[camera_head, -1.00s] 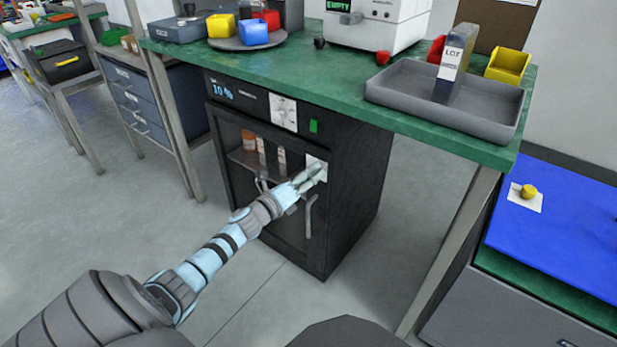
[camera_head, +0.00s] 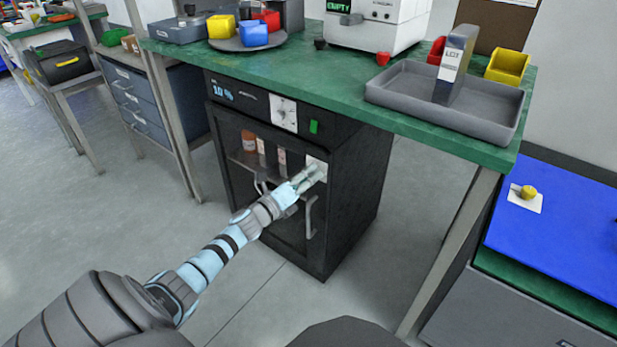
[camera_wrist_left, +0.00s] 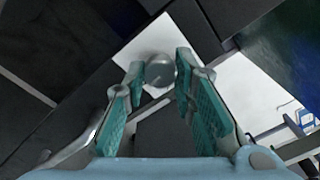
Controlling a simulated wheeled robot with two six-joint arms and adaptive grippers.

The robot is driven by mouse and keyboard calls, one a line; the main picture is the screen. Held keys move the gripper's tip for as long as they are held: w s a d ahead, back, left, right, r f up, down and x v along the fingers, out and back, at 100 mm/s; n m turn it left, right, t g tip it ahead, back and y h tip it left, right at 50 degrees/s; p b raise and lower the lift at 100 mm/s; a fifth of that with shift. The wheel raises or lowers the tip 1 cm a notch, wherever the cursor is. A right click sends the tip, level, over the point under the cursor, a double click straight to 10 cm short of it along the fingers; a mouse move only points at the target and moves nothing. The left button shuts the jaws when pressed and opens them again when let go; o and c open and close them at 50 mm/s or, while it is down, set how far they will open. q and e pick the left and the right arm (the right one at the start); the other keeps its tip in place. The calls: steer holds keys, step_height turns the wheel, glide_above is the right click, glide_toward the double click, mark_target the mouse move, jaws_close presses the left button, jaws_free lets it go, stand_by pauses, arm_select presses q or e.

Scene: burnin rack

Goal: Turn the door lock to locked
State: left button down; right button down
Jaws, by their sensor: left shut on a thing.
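The dark cabinet (camera_head: 355,195) stands under the green bench, with its glass door (camera_head: 283,225) shut. The door lock is a round grey knob (camera_wrist_left: 160,72) on a white plate (camera_wrist_left: 211,68), at the upper right of the door. The plate also shows in the head view (camera_head: 317,162). My left gripper (camera_head: 317,174) reaches the lock from the front and is shut on the knob. In the left wrist view, its teal-padded fingers (camera_wrist_left: 160,68) stand on either side of the knob. The knob's marking is too small to read. My right gripper is not in view.
A vertical door handle (camera_head: 309,216) hangs just below my left gripper. The green bench top (camera_head: 330,72) overhangs the cabinet and carries a grey tray (camera_head: 400,95). Bottles (camera_head: 249,141) stand on a shelf behind the glass. The floor in front is clear.

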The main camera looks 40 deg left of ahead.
arm_select(q)
steer(key=shift+n, duration=1.2)
steer(key=shift+n+p, duration=0.35)
steer(key=shift+n, duration=0.55)
steer(key=n+p, duration=0.1)
steer(key=n, duration=0.3)
steer(key=shift+n, duration=0.3)
steer(key=n+p, duration=0.1)
steer(key=n, duration=0.2)
steer(key=n+y, duration=0.1)
steer(key=n, duration=0.3)
steer(key=shift+t+p, duration=0.3)
steer(key=shift+p, duration=0.1)
steer(key=shift+n, duration=0.7)
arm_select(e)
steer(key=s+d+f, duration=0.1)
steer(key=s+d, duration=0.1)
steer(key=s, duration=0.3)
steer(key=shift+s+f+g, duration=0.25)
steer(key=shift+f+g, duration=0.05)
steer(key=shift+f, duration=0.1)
